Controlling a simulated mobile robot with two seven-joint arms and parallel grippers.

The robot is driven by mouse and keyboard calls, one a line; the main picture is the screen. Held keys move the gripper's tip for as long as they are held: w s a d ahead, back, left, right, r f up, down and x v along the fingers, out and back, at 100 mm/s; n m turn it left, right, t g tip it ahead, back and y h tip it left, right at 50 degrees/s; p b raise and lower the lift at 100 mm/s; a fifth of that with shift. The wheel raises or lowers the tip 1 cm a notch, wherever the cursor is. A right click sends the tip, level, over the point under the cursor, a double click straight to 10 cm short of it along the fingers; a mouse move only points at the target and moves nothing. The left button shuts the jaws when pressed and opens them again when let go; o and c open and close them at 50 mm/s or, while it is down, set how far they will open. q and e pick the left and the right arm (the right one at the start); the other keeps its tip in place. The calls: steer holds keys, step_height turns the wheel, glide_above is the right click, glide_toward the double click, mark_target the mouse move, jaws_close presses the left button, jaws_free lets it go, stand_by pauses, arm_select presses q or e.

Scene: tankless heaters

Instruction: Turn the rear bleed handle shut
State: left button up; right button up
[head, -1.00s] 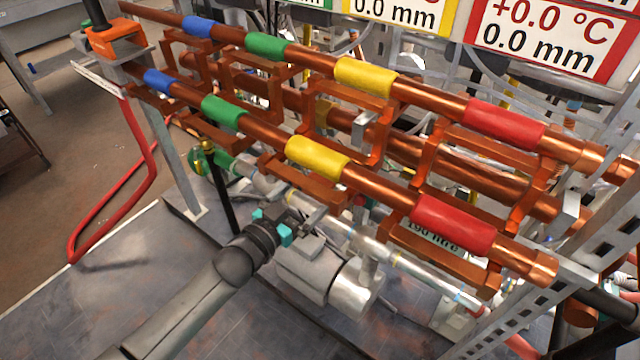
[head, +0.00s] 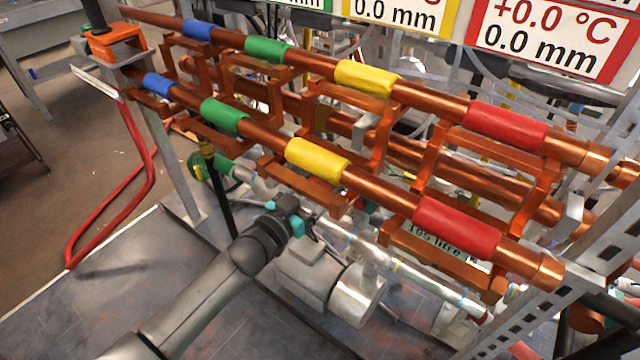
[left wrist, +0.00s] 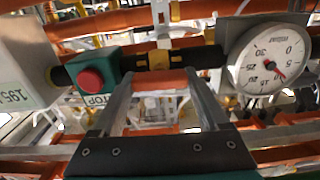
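My left gripper (head: 312,216) reaches in from the lower left in the head view, below the front copper pipe, with its fingertips partly hidden among the pipework. In the left wrist view the two fingers (left wrist: 157,80) are apart, so it is open. An orange-copper bar (left wrist: 158,82) shows between and beyond the fingertips; I cannot tell whether they touch it. A dark pipe with a yellow fitting (left wrist: 160,58) runs just behind. I cannot make out for certain which part is the rear bleed handle. My right gripper is not in view.
A red stop button (left wrist: 91,80) on a green box is left of the fingers, and a round gauge (left wrist: 270,62) is to the right. Copper pipes with coloured sleeves, such as the front yellow one (head: 317,160), lie above the arm.

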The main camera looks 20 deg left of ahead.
arm_select(q)
steer(key=c, duration=0.7)
